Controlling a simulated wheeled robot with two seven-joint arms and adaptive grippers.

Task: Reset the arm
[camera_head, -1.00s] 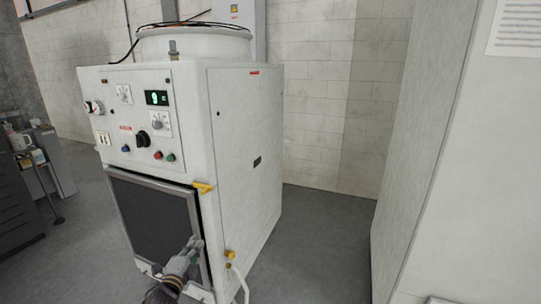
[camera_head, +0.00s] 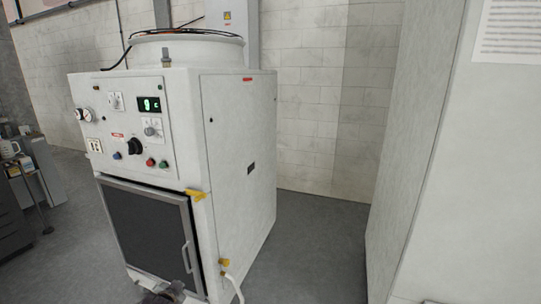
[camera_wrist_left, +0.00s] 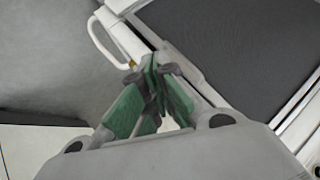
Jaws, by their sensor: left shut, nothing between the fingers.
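My left gripper (camera_head: 190,284) shows at the bottom of the head view, low in front of the white machine (camera_head: 240,150) and just below the door handle (camera_head: 187,258). The dark-panelled door (camera_head: 145,228) of the machine looks shut. In the left wrist view, the fingers of my left gripper (camera_wrist_left: 157,72) with green pads are closed together and empty. The dark panel (camera_wrist_left: 235,45) and its pale frame lie beyond them at the right. A white curved tube (camera_wrist_left: 100,45) shows at the upper left. My right gripper is not in view.
A yellow valve (camera_head: 223,263) and white hose (camera_head: 235,285) stick out at the machine's lower front corner. A large pale panel (camera_head: 460,170) stands at the right. A cluttered shelf (camera_head: 30,175) is at the far left. Grey floor (camera_head: 315,245) between machine and panel is clear.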

